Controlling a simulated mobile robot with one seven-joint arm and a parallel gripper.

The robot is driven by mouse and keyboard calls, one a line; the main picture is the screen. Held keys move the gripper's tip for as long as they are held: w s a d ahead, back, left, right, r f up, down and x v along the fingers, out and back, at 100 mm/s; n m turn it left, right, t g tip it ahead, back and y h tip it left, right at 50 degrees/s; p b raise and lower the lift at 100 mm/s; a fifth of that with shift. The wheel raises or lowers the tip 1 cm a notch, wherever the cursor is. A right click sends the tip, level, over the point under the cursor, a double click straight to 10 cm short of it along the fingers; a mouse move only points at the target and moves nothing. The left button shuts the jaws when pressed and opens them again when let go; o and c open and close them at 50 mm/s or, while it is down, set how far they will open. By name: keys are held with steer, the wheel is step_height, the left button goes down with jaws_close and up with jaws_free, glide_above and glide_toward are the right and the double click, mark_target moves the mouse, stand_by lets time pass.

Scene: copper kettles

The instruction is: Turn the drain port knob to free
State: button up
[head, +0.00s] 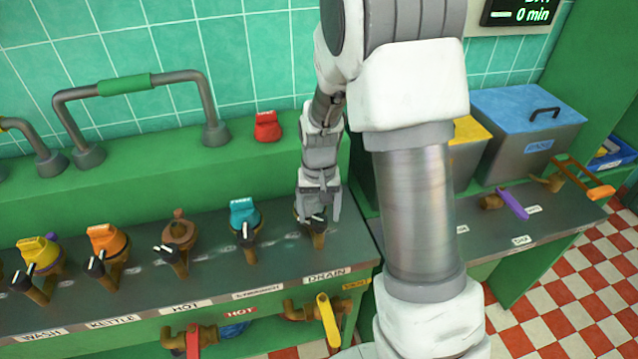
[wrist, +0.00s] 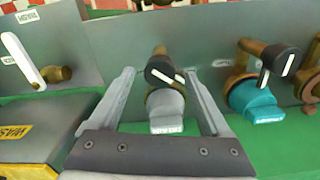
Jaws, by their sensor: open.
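The drain port knob is black with a white line and shows in the wrist view (wrist: 163,71), on a brass fitting with a grey cap (wrist: 166,108). In the head view the knob (head: 319,222) is partly hidden by my gripper (head: 319,208), above the DRAIN label (head: 326,275). My gripper is open, and its two fingers (wrist: 160,78) stand on either side of the grey cap and knob in the wrist view. Nothing is clearly held between them, and I cannot tell whether a finger touches the knob.
To the left in the head view stand the teal port (head: 245,215), the brown port (head: 180,230), the orange port (head: 107,241) and the yellow port (head: 39,254), each with a black knob. A yellow lever (head: 328,320) hangs below the panel edge. A blue-lidded bin (head: 525,112) stands right.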

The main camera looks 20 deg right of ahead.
mark_target(319, 219)
step_height(319, 219, up, 16)
steer(key=p, duration=0.1)
steer(key=shift+r, duration=0.15)
stand_by(0.4)
steer(key=s+r+n+t, duration=0.1)
steer(key=s+r, duration=0.3)
steer(key=s, duration=0.6)
steer(key=s+r+n+t, duration=0.1)
steer(key=s+r+t, duration=0.3)
steer(key=s, duration=0.5)
steer(key=shift+s+r+t, duration=0.3)
steer(key=shift+s+r, duration=0.05)
steer(key=shift+r, duration=0.2)
